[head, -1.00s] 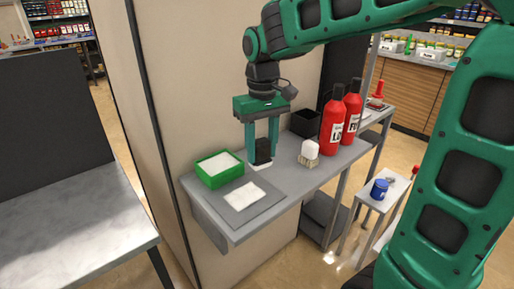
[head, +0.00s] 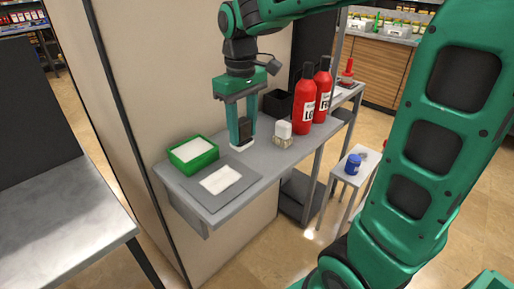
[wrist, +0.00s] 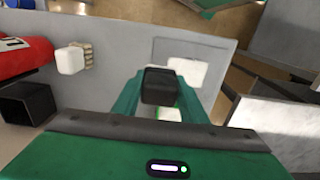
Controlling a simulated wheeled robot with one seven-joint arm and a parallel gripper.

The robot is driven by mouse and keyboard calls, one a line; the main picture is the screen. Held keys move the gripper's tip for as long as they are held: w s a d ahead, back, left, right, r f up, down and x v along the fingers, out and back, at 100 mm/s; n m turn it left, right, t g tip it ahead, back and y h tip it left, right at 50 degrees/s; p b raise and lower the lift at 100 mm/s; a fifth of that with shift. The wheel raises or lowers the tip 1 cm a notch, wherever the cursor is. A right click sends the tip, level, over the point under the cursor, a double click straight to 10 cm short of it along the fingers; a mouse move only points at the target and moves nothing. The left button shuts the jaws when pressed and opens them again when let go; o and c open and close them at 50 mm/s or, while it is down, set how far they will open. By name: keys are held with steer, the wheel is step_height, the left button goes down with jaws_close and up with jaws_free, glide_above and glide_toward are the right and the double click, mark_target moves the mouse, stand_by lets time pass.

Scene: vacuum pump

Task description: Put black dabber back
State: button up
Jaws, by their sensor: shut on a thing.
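My gripper (head: 241,138) is shut on the black dabber (head: 246,131), a dark block with a white piece at its lower end. It is upright, at or just above the grey shelf (head: 262,160); I cannot tell whether it touches. In the wrist view the dabber (wrist: 160,86) sits between the fingers of my gripper (wrist: 160,92). A white block (head: 284,129) on a beige ribbed piece (head: 283,142) stands to the right of the dabber, apart from it. A green tray (head: 196,161) with white contents is to the left.
A grey mat (head: 196,182) with a white cloth (head: 220,180) lies at the shelf's front left. A black bin (head: 278,103) and two red bottles (head: 304,112) stand farther right. A small side table holds a blue canister (head: 353,165).

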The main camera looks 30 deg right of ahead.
steer(key=w+d+f, duration=0.1)
steer(key=d, duration=0.1)
steer(key=w+d+f, duration=0.1)
steer(key=d+f, duration=0.1)
steer(key=d, duration=0.1)
steer(key=w+d+f, duration=0.1)
steer(key=d+f, duration=0.1)
steer(key=shift+d, duration=0.2)
steer(key=shift+f, duration=1.95)
steer(key=shift+f, duration=0.1)
steer(key=o, duration=0.9)
steer(key=shift+o, duration=0.2)
step_height(320, 180, up, 12)
steer(key=s+d+f+m, duration=0.2)
steer(key=s+f+m, duration=0.1)
steer(key=s, duration=0.5)
steer(key=s+d+f+m, duration=0.3)
steer(key=s+f, duration=0.1)
steer(key=s, duration=0.5)
steer(key=s+d+f+m, duration=0.2)
steer(key=s+f+m, duration=0.1)
steer(key=s, duration=0.5)
steer(key=shift+s+d+f+m, duration=0.2)
steer(key=shift+s+d+m, duration=0.15)
steer(key=shift+m, duration=0.15)
